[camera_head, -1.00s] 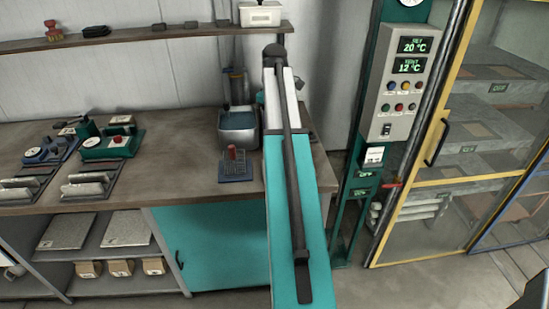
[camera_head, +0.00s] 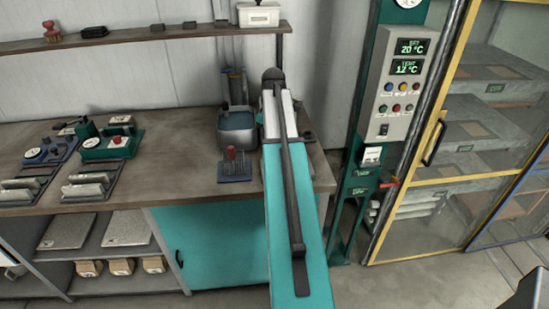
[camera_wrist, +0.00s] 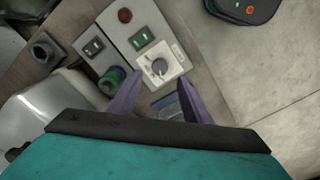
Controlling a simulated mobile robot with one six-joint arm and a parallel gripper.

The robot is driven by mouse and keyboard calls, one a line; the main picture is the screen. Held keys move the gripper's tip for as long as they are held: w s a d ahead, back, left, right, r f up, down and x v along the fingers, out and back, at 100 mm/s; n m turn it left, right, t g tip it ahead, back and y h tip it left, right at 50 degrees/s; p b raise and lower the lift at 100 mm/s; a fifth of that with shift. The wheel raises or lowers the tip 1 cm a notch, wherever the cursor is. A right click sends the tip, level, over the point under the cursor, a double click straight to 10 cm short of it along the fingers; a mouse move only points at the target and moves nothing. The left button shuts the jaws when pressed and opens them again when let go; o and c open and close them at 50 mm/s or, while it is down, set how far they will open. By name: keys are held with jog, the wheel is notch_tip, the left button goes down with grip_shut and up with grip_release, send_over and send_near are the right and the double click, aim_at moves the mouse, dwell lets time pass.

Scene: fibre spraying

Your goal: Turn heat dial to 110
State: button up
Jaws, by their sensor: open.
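The heat dial (camera_wrist: 159,67) is a round grey knob on a white square plate, set on a grey control panel (camera_wrist: 120,40), in the wrist view. Its scale is too small to read. My gripper (camera_wrist: 160,84) has two purple fingers spread apart, empty, with the dial just beyond and between their tips. I cannot tell whether they touch the plate. In the head view my teal arm covers the dial, and the fingers are hidden.
A green knob-like part (camera_wrist: 112,80) stands close beside the left finger. A green-lit switch (camera_wrist: 142,38) sits by the dial. A metal tank (camera_head: 237,128) stands left of my arm on the bench (camera_head: 190,175). A glass-doored cabinet (camera_head: 460,150) is at right.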

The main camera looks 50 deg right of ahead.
jog(key=shift+f+p, duration=0.85)
jog(key=shift+f, duration=2.7)
jog(key=c, duration=1.1)
